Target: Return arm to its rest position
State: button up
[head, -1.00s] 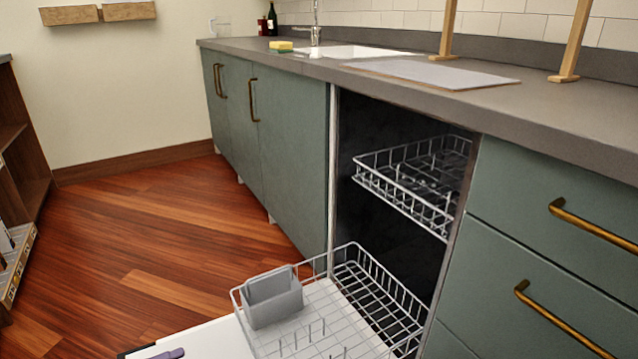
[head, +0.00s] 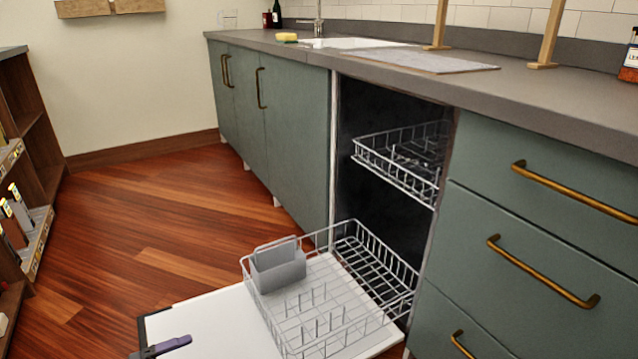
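Green cabinets with brass handles flank the dishwasher, with drawers (head: 540,240) close on the right. A grey counter (head: 560,85) runs above, with a sink (head: 355,43) and yellow sponge (head: 287,37). A brown shelf (head: 35,140) stands at left. The wooden floor (head: 150,225) between is clear.

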jog(key=w+d+r+g+y+p, duration=0.1)
jog(key=w+d+r+g+p, duration=0.2)
jog(key=w+d+r, duration=0.4)
jog(key=w+d+r+g+y+p, duration=0.25)
jog(key=w+d, duration=0.35)
jog(key=d, duration=0.3)
jog(key=s+d+r+m+g+y+p, duration=0.1)
jog(key=d+r+g+y+p, duration=0.25)
jog(key=d, duration=0.55)
jog(key=s+d+r+m+g+y+p, duration=0.1)
jog(key=s+d+r+y+p, duration=0.2)
jog(key=d+r, duration=0.5)
jog(key=s+d+r+m+t+y+p, duration=0.4)
jog(key=s+d+r+y+p, duration=0.2)
jog(key=s+d+r+p, duration=0.7)
jog(key=w+a+p+v, duration=0.1)
jog(key=w+p+v, duration=0.2)
jog(key=p+v, duration=1.4)
jog(key=w+a+r+p+v, duration=0.1)
jog(key=w+p+v, duration=0.2)
jog(key=p+v, duration=1.4)
jog(key=v, duration=0.2)
jog(key=shift+r, duration=0.35)
jog(key=shift+w+a, duration=0.1)
